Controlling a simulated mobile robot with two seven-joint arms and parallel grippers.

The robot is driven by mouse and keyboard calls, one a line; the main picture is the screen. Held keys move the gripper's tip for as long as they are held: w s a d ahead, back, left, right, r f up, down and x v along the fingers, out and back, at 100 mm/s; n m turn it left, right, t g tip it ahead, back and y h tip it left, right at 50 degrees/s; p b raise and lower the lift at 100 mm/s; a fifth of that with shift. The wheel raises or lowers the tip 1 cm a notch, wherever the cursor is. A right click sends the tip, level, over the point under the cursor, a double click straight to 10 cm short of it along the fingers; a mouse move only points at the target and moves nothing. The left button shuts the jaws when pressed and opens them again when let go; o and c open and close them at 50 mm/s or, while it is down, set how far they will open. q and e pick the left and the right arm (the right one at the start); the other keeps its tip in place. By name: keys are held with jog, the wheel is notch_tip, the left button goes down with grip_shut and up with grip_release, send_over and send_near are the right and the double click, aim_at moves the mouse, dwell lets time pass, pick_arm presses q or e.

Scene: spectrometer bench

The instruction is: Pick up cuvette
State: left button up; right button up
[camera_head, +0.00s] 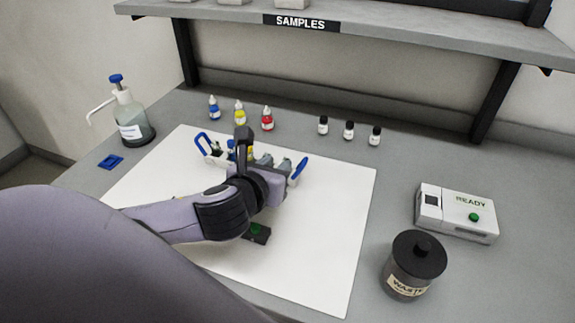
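My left gripper (243,140) reaches in from the left over the white mat (335,215). Its dark finger end points away from me, over a rack with blue end handles (299,171). The gripper and wrist hide much of the rack's middle. Small blue, yellow and grey tops show around the gripper. I cannot make out a cuvette for certain; one may be hidden behind my gripper. I cannot tell whether the fingers are open or shut. A small black block with a green top (256,231) lies on the mat, partly behind my forearm. My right gripper is not in view.
A wash bottle (131,118) stands left. A waste jar (412,266) and a READY device (457,213) stand right.

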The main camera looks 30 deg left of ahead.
pick_arm(q)
jog(key=shift+f+x, duration=0.15)
jog(key=shift+x, duration=1.25)
jog(key=shift+f+x, duration=0.1)
jog(key=shift+x, duration=1.3)
jog(key=shift+s, duration=0.1)
grip_shut()
